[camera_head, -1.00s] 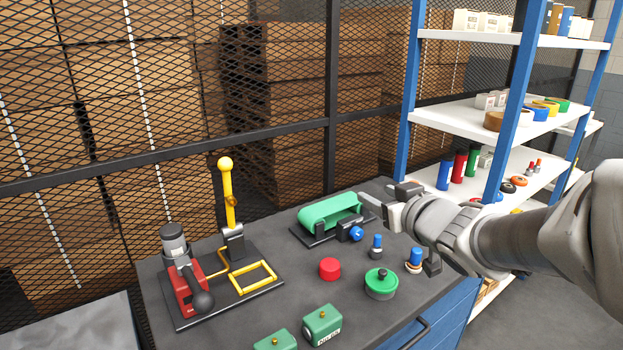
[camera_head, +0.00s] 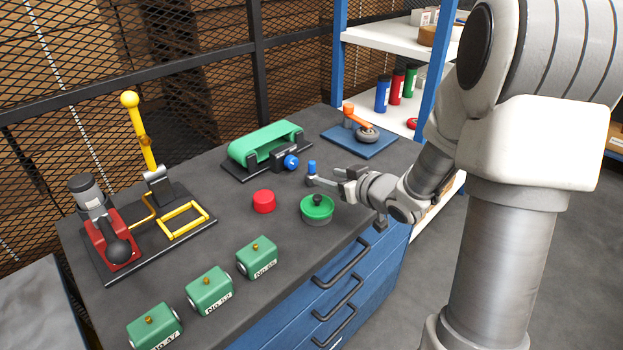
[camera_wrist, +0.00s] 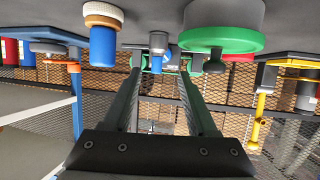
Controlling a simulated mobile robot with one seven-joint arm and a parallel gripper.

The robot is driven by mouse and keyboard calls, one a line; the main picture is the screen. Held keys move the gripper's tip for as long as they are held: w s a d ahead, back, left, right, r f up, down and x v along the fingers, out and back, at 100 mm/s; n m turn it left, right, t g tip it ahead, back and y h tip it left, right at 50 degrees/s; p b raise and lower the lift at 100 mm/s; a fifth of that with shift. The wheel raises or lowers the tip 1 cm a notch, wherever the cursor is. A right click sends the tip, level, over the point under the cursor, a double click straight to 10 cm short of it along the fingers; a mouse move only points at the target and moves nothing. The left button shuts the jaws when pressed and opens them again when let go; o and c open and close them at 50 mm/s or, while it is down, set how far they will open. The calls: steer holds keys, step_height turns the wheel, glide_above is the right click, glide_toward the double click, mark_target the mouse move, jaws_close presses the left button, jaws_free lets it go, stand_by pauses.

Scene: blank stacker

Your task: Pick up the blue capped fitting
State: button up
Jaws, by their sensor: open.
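The blue capped fitting (camera_head: 312,167), a small grey body with a blue top, stands upright on the dark bench right of the green belt unit. My gripper (camera_head: 326,177) is open and low over the bench, its fingertips close to the fitting. In the upside-down wrist view the fitting (camera_wrist: 158,42) shows in the gap between the open fingers (camera_wrist: 160,72), seemingly just beyond their tips. I cannot tell whether a finger touches it. A second blue-topped fitting (camera_wrist: 103,45) with an orange and white ring is outside the fingers; my arm hides it in the head view.
A green round-topped part (camera_head: 316,208) and a red button (camera_head: 264,201) stand near the gripper. The green belt unit (camera_head: 266,142) with a blue knob is behind. A blue plate (camera_head: 360,139) holds an orange-handled part. Green boxes (camera_head: 209,291) line the front edge.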

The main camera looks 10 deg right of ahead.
mark_target(314, 171)
steer(key=b+x, duration=0.1)
steer(key=x, duration=0.8)
steer(key=shift+w+d+f+b, duration=0.1)
steer(key=shift+w+d+b, duration=0.05)
steer(key=shift+w+b, duration=0.2)
jaws_close()
